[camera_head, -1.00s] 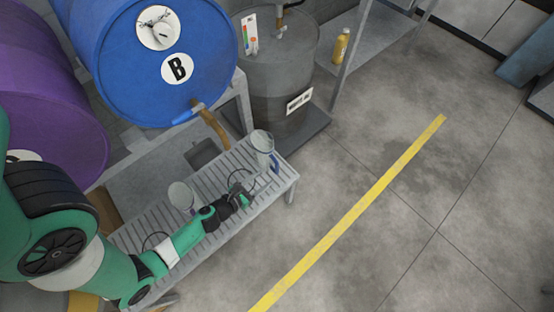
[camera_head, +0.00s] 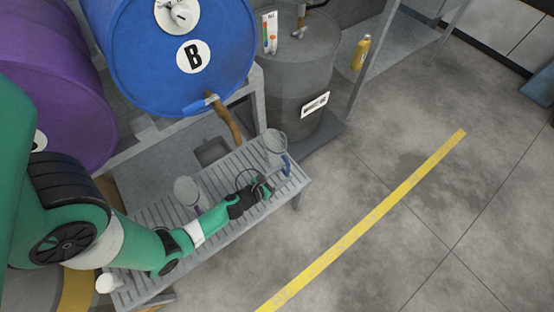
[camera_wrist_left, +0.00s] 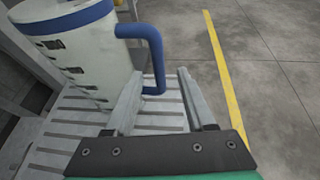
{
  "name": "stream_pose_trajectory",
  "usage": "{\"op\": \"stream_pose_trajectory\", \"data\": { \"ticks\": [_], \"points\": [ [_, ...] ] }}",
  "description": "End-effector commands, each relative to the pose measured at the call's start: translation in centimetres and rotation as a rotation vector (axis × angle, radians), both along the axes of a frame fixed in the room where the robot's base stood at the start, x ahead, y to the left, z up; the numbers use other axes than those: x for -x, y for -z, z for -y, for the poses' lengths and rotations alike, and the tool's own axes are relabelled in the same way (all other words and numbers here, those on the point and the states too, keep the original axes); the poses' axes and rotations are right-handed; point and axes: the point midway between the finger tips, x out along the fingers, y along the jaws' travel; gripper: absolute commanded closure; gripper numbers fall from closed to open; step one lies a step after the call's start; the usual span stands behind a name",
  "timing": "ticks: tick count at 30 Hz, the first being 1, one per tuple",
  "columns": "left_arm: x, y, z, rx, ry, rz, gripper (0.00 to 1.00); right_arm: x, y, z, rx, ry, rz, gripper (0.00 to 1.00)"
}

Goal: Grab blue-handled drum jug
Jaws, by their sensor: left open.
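The blue-handled jug (camera_head: 276,146) stands upright at the right end of the slatted bench (camera_head: 160,283), its blue handle facing the bench's front right. In the left wrist view the jug (camera_wrist_left: 78,50) has a blue rim, dark markings and a blue handle (camera_wrist_left: 155,62). My left gripper (camera_head: 272,184) is just in front of the jug. In the wrist view the open left gripper (camera_wrist_left: 160,85) has the lower part of the handle showing between its two fingers, close to the left finger. Whether they touch cannot be told. My right gripper is out of view.
A second jug (camera_head: 187,192) stands on the bench, left of my gripper. A blue drum marked B (camera_head: 180,85) with a tap hangs over the bench, beside a purple drum (camera_head: 50,95). A grey drum (camera_head: 305,80) stands behind. The floor at right is clear.

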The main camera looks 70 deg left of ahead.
Motion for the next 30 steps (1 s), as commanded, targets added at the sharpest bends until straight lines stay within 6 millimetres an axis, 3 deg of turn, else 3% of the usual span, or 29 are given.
{"op": "stream_pose_trajectory", "data": {
  "ticks": [6,13,22,30],
  "points": [
    [-2.9,1.5,-1.4,-0.001,0.0,0.002,0.45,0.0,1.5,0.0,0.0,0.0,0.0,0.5],
    [-3.0,1.4,-1.4,0.0,0.0,0.0,0.45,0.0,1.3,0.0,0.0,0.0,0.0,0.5],
    [-3.0,1.3,-1.4,0.0,0.0,0.001,0.98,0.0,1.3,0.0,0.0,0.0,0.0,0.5],
    [-3.0,1.3,-1.4,0.0,0.0,0.001,1.0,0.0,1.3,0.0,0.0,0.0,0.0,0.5]
  ]
}}
